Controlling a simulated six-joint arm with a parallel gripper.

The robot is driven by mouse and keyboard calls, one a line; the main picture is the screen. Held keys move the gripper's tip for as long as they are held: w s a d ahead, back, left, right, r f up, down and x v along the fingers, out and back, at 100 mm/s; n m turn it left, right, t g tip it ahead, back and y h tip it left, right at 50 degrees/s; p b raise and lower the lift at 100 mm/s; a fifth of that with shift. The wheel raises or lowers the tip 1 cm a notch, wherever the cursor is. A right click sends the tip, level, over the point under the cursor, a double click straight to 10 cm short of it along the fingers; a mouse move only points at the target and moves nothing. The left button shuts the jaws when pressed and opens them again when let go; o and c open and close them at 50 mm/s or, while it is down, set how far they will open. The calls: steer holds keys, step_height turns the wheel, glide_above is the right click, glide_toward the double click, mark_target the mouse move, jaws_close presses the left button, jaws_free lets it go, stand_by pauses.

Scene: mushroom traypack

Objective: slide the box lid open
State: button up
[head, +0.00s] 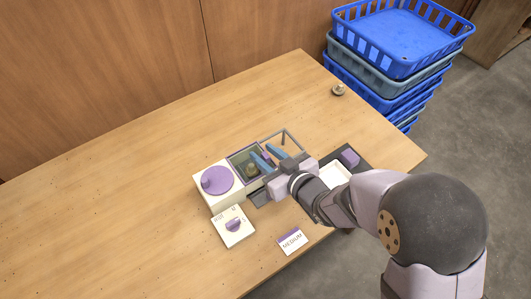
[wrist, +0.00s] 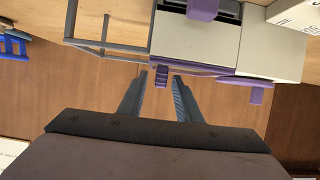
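The cream box (head: 206,192) stands at the middle of the table, with a dark compartment that shows a small brownish object inside. A purple-edged lid (head: 240,157) seems to cover this compartment; whether it is see-through I cannot tell. Its small purple handle (head: 266,158) is between my gripper's blue fingers. In the wrist view the handle (wrist: 161,75) also shows between the fingertips, with gaps on both sides. My gripper (head: 262,152) is open over the box, and its fingertips (wrist: 160,77) hold nothing. An open grey rail frame (head: 285,136) extends right from the compartment.
A purple disc with a knob (head: 218,180) tops the box's left end. A dial panel (head: 233,226) and a MEDIUM card (head: 291,241) lie in front. A white tray (head: 335,177) and purple block (head: 350,158) are right. Crates (head: 400,40) stand behind; the left table is clear.

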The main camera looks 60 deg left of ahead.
jaws_close()
steer(key=w+p, duration=0.1)
steer(key=w, duration=0.9)
steer(key=shift+w, duration=0.2)
steer(key=shift+w+r, duration=0.1)
steer(key=shift+r, duration=0.05)
jaws_free()
steer(key=b+v, duration=0.1)
steer(key=v, duration=0.6)
steer(key=shift+d, duration=0.2)
